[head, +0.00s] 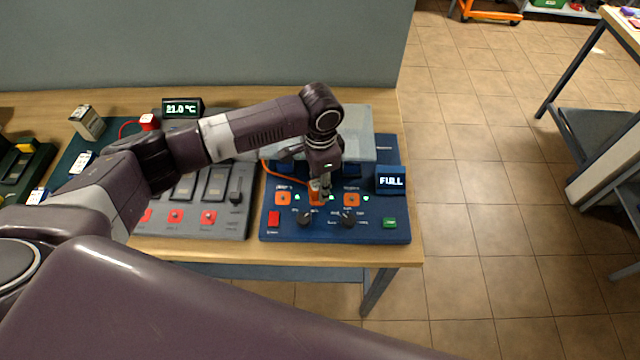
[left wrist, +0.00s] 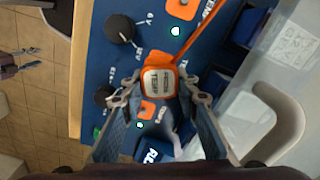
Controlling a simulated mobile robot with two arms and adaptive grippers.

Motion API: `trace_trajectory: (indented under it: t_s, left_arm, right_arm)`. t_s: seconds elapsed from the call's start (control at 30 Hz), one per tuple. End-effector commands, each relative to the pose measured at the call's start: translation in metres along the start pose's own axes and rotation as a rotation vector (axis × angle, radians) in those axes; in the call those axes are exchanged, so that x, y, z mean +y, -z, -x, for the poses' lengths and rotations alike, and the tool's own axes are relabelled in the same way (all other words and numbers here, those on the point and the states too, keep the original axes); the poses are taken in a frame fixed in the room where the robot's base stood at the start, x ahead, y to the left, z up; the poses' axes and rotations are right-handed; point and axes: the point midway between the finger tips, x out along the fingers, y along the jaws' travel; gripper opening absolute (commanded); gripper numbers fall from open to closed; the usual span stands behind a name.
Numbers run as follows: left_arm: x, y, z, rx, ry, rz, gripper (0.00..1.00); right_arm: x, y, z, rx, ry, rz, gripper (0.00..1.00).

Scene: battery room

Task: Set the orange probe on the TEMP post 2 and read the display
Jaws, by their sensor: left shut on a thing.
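My left gripper (head: 319,186) is over the blue panel (head: 335,232), shut on the orange probe (head: 315,190). In the left wrist view the probe's white-labelled head (left wrist: 160,82) sits between the two fingers, with an orange cable running up to the right. An orange post pad (head: 283,198) lies left of the gripper and another (head: 351,199) lies right of it, each beside a green light. The probe appears between them; its lower end is hidden. The temperature display (head: 182,107) at the back reads 21.0 °C. My right gripper is not in view.
A lit screen (head: 391,181) on the panel reads FULL. Two black knobs, a red button (head: 273,218) and a green button (head: 390,223) are near its front. A clear cover (head: 358,120) stands behind. A grey panel (head: 222,224) with red buttons adjoins on the left.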

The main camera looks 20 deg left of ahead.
Motion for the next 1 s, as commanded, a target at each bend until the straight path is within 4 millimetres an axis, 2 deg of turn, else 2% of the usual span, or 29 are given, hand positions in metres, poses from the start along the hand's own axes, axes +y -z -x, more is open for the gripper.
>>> trace_trajectory:
  t_s: [0.4,1.0]
  left_arm:
    - [0.0002,0.0000,0.0008,0.000,0.000,0.000,0.04]
    - [0.0001,0.0002,-0.0034,0.000,0.000,0.000,0.04]
  right_arm:
    - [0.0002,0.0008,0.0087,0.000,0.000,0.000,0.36]
    - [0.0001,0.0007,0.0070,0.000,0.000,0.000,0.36]
